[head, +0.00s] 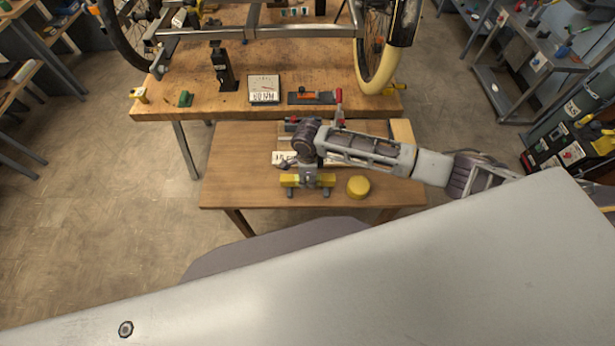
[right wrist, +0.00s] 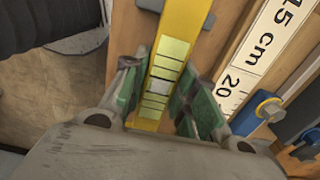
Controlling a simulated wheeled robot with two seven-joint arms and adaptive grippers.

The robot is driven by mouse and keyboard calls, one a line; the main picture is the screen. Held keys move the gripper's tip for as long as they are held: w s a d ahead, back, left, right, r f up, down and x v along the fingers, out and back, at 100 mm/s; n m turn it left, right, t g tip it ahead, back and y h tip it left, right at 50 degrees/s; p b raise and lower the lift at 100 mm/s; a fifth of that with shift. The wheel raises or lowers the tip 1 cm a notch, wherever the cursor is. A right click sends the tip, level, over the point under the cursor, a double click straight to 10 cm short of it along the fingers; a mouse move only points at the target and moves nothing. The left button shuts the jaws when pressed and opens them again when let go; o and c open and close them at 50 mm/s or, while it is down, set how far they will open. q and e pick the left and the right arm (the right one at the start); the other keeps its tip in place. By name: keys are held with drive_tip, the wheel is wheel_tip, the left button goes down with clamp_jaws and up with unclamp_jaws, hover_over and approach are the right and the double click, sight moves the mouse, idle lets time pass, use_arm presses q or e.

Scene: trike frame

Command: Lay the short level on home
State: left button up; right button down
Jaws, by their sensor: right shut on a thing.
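The short yellow level (head: 292,181) is near the front edge of the small wooden table, lying left to right in the head view. My right gripper (head: 309,178) comes down on its middle and is shut on it. In the right wrist view, the level (right wrist: 180,45) runs between the green-padded fingers (right wrist: 160,95), with pale yellow-green bands on its top. Dark blocks show below both its ends; I cannot tell whether it rests on them. I cannot make out which place is home. My left gripper is not in view.
A white scale board (right wrist: 262,50) marked in cm lies beside the level, partly hidden by my arm in the head view. A round yellow thing (head: 358,186) stands to the right. The larger bench (head: 200,98) behind holds a dial card (head: 264,88) and bike parts. The table's left part is clear.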

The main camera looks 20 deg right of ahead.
drive_tip(key=shift+f, duration=0.45)
idle(0.3)
drive_tip(key=c, duration=1.1)
unclamp_jaws()
drive_tip(key=shift+o, duration=0.2)
drive_tip(key=shift+r, duration=0.1)
wheel_tip(320, 180, up, 12)
idle(0.6)
